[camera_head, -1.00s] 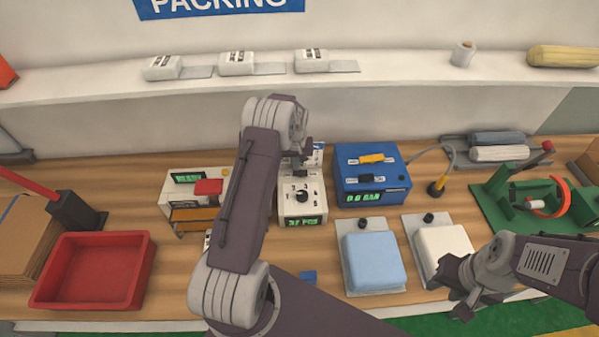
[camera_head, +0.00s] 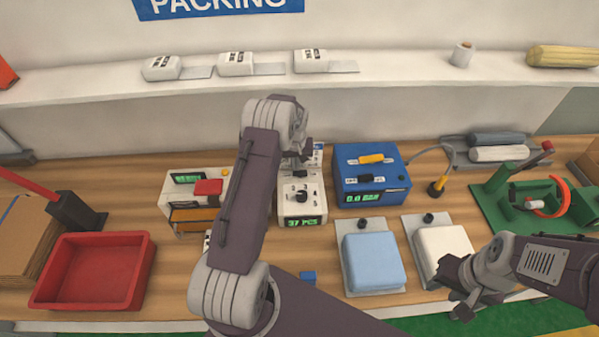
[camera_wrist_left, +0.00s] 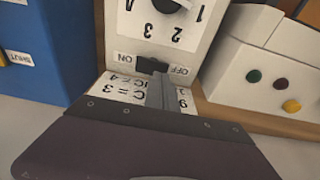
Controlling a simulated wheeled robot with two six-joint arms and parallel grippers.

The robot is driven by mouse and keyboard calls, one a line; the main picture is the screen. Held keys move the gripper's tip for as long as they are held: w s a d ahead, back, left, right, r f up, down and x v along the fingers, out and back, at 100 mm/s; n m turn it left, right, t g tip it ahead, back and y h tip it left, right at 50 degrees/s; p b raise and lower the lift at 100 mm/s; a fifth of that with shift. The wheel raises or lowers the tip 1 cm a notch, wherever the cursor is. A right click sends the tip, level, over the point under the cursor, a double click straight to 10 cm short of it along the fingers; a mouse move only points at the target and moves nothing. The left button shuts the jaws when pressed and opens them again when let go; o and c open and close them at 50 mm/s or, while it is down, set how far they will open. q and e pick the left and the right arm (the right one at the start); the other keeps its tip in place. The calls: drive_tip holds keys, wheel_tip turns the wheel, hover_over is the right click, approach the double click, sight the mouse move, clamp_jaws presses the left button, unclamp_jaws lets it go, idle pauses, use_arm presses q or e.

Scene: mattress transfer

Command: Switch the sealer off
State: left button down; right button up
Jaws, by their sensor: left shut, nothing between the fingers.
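A white control box (camera_head: 301,205) with a dark dial and a green display reading "37 PCS" stands mid-table. No sealer name is legible on it. In the left wrist view its face shows the dial (camera_wrist_left: 172,5) and a black rocker switch (camera_wrist_left: 152,65) between the labels ON and OFF. My left gripper (camera_head: 304,153) is at the box's far end, shut and empty. In the left wrist view its fingertips (camera_wrist_left: 157,92) are close to the rocker, nearer the OFF side; I cannot tell whether they touch. My right gripper (camera_head: 458,288) is beside the white pad, its jaws unclear.
A blue box (camera_head: 385,196) reading "0.0 BAR" stands right of the control box. A white machine with a red lever (camera_head: 208,187) stands to its left, partly behind my arm. A red tray (camera_head: 92,272) is at the left. Blue (camera_head: 373,262) and white (camera_head: 443,250) pads lie at the front.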

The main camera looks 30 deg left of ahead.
sight(296, 173)
use_arm(q)
drive_tip(key=shift+f+b, duration=0.6)
drive_tip(key=shift+f, duration=0.3)
idle(0.8)
wheel_tip(296, 173, up, 7)
drive_tip(key=p, duration=0.5)
drive_tip(key=shift+r, duration=0.1)
idle(0.4)
